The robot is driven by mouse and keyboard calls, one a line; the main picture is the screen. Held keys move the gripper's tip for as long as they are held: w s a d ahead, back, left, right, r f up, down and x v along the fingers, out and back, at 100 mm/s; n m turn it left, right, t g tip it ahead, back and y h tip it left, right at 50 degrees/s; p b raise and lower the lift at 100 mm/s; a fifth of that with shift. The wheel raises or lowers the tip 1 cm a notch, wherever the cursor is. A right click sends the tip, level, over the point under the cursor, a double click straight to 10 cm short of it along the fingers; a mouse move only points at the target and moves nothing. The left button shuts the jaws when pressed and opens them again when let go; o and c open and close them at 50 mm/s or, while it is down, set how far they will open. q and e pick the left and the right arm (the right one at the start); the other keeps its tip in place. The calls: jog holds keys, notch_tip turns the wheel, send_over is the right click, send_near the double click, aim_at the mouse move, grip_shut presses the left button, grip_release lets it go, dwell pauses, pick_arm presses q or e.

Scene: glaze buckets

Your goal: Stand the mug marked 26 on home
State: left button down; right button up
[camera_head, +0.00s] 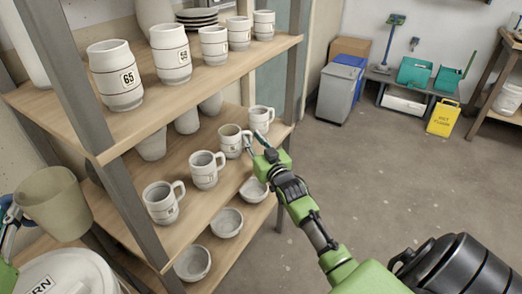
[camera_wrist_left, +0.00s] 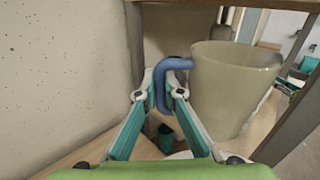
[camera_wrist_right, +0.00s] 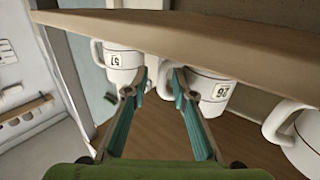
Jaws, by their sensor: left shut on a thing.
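The white mug marked 26 (camera_wrist_right: 212,92) is on the middle shelf. In the head view it is the mug (camera_head: 229,141) beside my right gripper (camera_head: 259,142), its label too small to read there. In the right wrist view the right gripper (camera_wrist_right: 160,84) is open, its fingers either side of the mug's handle (camera_wrist_right: 164,84). My left gripper (camera_wrist_left: 164,90) is shut on the blue handle of a grey-beige mug-shaped vessel (camera_wrist_left: 225,88). It holds this vessel (camera_head: 55,204) at the left of the head view. I cannot make out anything marked home.
A mug marked 57 (camera_wrist_right: 122,65) stands close by on the middle shelf (camera_head: 194,218); other mugs stand nearby. The upper shelf (camera_head: 150,113) overhangs them and holds more vessels. Bowls (camera_head: 226,222) are below. A white bucket (camera_head: 75,268) is at lower left.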

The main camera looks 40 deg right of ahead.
jog(key=v, duration=1)
jog(key=shift+s+p, duration=0.35)
jog(key=shift+s, duration=0.05)
